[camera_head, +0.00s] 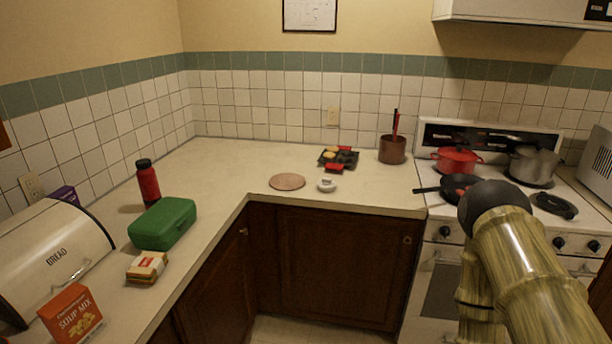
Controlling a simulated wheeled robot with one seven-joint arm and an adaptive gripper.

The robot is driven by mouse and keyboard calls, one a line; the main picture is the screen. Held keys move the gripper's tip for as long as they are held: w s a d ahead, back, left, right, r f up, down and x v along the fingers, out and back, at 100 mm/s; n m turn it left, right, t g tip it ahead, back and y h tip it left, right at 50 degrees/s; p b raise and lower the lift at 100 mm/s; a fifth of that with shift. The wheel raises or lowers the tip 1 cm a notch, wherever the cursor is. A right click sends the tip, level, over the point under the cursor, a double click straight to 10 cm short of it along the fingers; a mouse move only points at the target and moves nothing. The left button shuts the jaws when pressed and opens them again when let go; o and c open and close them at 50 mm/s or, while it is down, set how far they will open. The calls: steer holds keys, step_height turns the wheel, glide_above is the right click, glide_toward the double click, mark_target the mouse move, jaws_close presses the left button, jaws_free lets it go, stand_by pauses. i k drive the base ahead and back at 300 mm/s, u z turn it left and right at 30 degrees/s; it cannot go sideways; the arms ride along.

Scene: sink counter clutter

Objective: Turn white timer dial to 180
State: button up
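A small white round object (326,185), which looks like the timer, sits on the counter near its front edge, just right of a round tan board. It is too small to read any dial marking or tell how far the dial is turned. My arm enters at the lower right in front of the stove, well right of the timer and apart from it. My gripper's fingers do not show; only arm links are in view.
A round board (287,181) lies left of the timer. A dark tray with food (338,158) is behind it, and a brown pot (392,149) stands to the right. The stove (440,206) holds a red pot (456,160) and pans. A green box (162,223) and red bottle (148,182) stand left.

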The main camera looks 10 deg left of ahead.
mark_target(326, 181)
steer(key=u, duration=0.7)
steer(key=i, duration=1.3)
steer(key=z, duration=0.2)
